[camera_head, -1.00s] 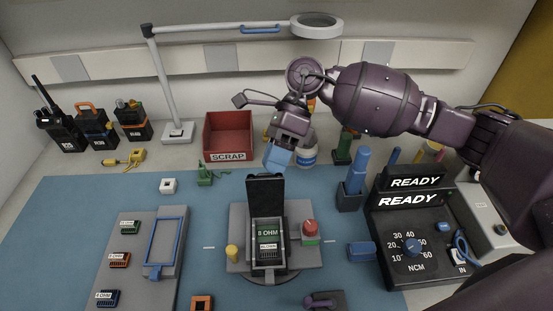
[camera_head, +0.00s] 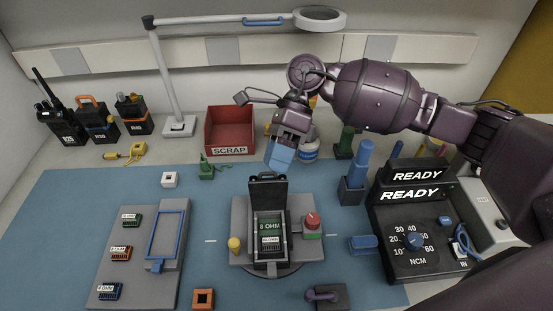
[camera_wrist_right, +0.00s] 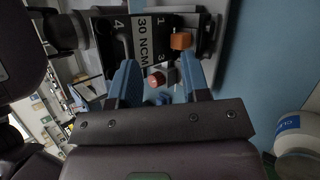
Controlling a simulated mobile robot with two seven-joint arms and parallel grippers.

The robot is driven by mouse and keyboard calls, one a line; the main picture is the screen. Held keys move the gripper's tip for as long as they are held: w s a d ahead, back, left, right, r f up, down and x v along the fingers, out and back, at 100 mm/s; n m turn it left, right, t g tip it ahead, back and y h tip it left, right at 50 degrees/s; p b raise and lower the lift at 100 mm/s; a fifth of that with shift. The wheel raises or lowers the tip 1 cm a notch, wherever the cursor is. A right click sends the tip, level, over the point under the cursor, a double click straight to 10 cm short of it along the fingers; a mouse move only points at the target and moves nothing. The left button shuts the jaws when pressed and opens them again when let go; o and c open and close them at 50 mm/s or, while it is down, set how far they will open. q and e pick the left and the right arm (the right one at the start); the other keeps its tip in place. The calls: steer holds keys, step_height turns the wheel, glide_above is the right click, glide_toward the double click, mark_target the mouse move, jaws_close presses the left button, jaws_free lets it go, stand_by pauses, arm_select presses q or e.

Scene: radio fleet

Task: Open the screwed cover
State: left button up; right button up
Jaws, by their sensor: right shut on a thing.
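The black cover (camera_head: 267,192) stands raised at the back edge of the open radio housing (camera_head: 256,243), in the middle of the head view. The exact contact is hard to see. My left gripper is not in view.
The housing sits on a grey fixture with a yellow knob (camera_head: 234,244) and a red button (camera_head: 312,222). A torque unit reading READY (camera_head: 415,240) and a blue tool in a holder (camera_head: 354,187) stand right. A red SCRAP bin (camera_head: 229,131) is behind.

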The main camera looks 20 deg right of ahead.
arm_select(q)
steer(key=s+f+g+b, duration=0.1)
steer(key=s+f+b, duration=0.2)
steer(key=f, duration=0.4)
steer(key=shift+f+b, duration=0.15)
steer(key=shift+b, duration=0.55)
arm_select(e)
steer(key=w+d, duration=0.7)
steer(key=w, duration=0.2)
steer(key=shift+w+r, duration=0.15)
steer(key=shift+r, duration=0.15)
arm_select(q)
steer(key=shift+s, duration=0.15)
arm_select(e)
steer(key=shift+d+r, duration=0.1)
steer(key=shift+r, duration=0.05)
